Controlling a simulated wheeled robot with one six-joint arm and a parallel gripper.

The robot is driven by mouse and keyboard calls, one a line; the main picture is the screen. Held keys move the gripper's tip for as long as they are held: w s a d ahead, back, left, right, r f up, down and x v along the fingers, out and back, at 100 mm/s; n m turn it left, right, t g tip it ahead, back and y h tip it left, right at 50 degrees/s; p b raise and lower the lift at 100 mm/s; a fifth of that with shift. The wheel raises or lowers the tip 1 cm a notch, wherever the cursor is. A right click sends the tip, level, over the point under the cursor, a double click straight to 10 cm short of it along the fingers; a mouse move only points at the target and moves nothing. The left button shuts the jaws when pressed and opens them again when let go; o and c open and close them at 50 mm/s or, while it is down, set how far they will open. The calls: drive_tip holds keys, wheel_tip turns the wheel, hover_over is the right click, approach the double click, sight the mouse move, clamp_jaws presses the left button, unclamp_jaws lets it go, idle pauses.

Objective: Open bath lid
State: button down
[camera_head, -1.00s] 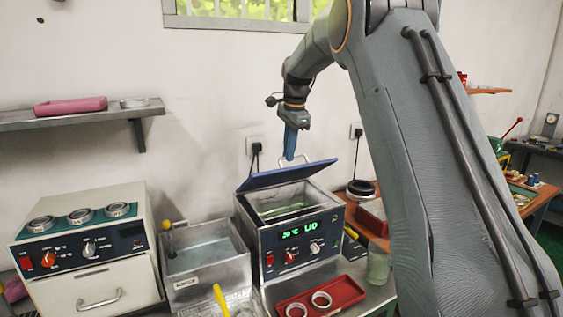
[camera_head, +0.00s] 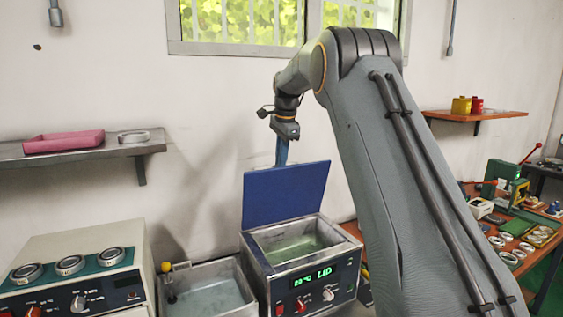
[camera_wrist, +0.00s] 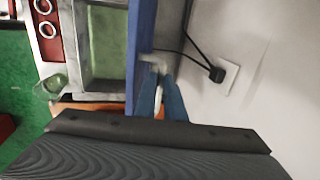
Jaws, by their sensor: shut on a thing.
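The bath lid (camera_head: 286,193) is a flat blue panel. In the head view it stands up steeply at the back of the metal bath (camera_head: 303,262), whose open top shows greenish liquid. In the wrist view the lid (camera_wrist: 141,52) is seen edge-on beside the bath's opening (camera_wrist: 107,42). My gripper (camera_head: 282,155) is behind the lid's top edge, its blue fingers partly hidden by the lid. In the wrist view the blue fingers (camera_wrist: 162,97) are closed around the lid's pale handle (camera_wrist: 157,66), on the wall side of the lid.
A wall plug with a cable (camera_wrist: 216,74) is close to the gripper. A shelf (camera_head: 80,153) is on the left wall.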

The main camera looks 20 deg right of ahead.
drive_tip(key=shift+f, duration=0.6)
drive_tip(key=c, duration=1.8)
unclamp_jaws()
drive_tip(key=shift+w, duration=0.15)
drive_tip(key=shift+c, duration=0.2)
drive_tip(key=b+v, duration=0.2)
drive_tip(key=v, duration=0.6)
drive_tip(key=shift+b, duration=0.3)
drive_tip(key=shift+r, duration=0.15)
